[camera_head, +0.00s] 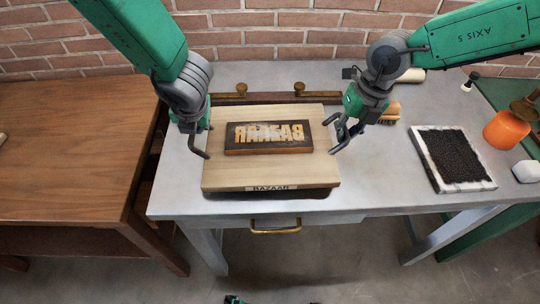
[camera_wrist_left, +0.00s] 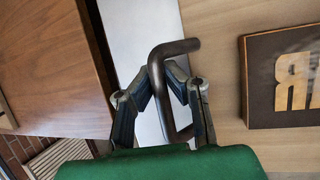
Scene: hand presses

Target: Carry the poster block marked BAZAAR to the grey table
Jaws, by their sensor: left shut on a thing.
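The poster block marked BAZAAR (camera_head: 215,170) is a pale wooden board with a dark inset plate of raised, mirrored letters and a label on its front edge. It lies over the grey table (camera_head: 172,200), with a dark shadow under its front edge; whether it touches the top is unclear. My left gripper (camera_head: 198,128) is at its left side. The left wrist view shows that gripper (camera_wrist_left: 165,80) shut on a dark bent handle (camera_wrist_left: 182,46) beside the board. My right gripper (camera_head: 345,128) is at the board's right side by a dark handle; its grip is unclear.
A brown wooden table (camera_head: 70,140) stands close on the left. On the right are a black pad in a white frame (camera_head: 452,158), an orange cup (camera_head: 505,130) and a brush (camera_head: 390,112). A rail with two knobs (camera_head: 240,97) lies behind the block.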

